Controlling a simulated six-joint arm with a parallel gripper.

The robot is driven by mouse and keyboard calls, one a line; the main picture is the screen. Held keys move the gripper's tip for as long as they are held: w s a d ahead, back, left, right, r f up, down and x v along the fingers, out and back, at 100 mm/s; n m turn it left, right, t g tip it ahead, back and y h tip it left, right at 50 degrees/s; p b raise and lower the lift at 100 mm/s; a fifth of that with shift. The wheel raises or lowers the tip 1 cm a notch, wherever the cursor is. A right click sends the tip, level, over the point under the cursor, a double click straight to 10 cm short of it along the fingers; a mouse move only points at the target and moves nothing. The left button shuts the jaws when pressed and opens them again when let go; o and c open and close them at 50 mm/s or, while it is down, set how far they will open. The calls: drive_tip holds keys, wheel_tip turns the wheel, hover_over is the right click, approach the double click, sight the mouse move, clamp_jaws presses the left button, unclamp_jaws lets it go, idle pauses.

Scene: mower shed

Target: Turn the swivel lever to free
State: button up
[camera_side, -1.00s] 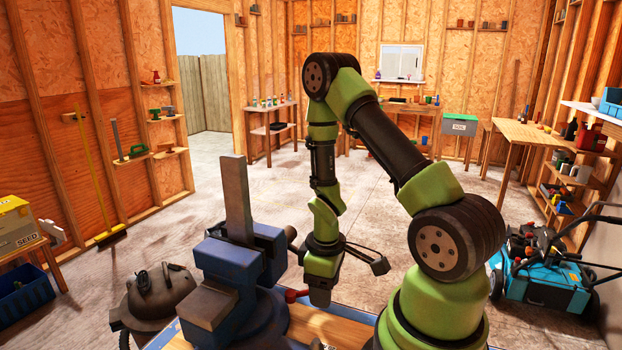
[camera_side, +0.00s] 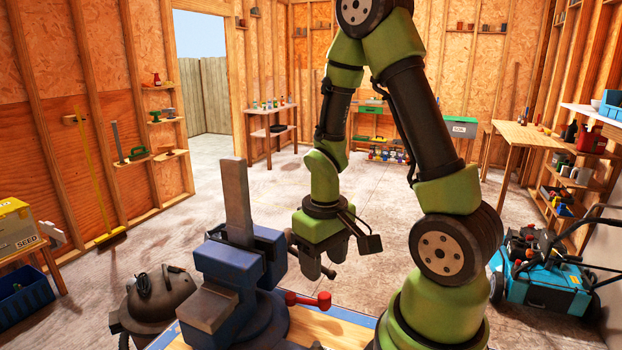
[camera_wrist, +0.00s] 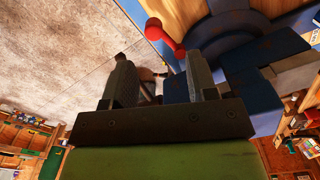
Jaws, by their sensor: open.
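The swivel lever (camera_side: 308,300) is a short red bar with round knobs, at the base of the blue bench vise (camera_side: 232,262). In the wrist view the red lever (camera_wrist: 165,37) shows at the top, beyond the fingertips and next to the vise's round blue base (camera_wrist: 235,22). My gripper (camera_side: 322,274) hangs above and slightly behind the lever in the side view, apart from it. In the wrist view its two grey fingers (camera_wrist: 158,75) are spread with nothing gripped between them.
A grey metal bar (camera_side: 237,200) stands upright in the vise jaws beside my gripper. The vise sits on a wooden bench top (camera_side: 335,328) with a blue edge. A dark grey vacuum-like machine (camera_side: 160,295) is left of the vise. Open floor lies behind.

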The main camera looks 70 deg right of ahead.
drive_tip(key=s+a+r+t, duration=0.1)
drive_tip(key=a+r+t, duration=0.2)
drive_tip(key=r, duration=0.5)
drive_tip(key=s+a+r+t+y, duration=0.1)
drive_tip(key=a+r+t, duration=0.2)
drive_tip(key=a+r, duration=0.3)
drive_tip(key=shift+a+r, duration=0.3)
drive_tip(key=shift+r, duration=1.5)
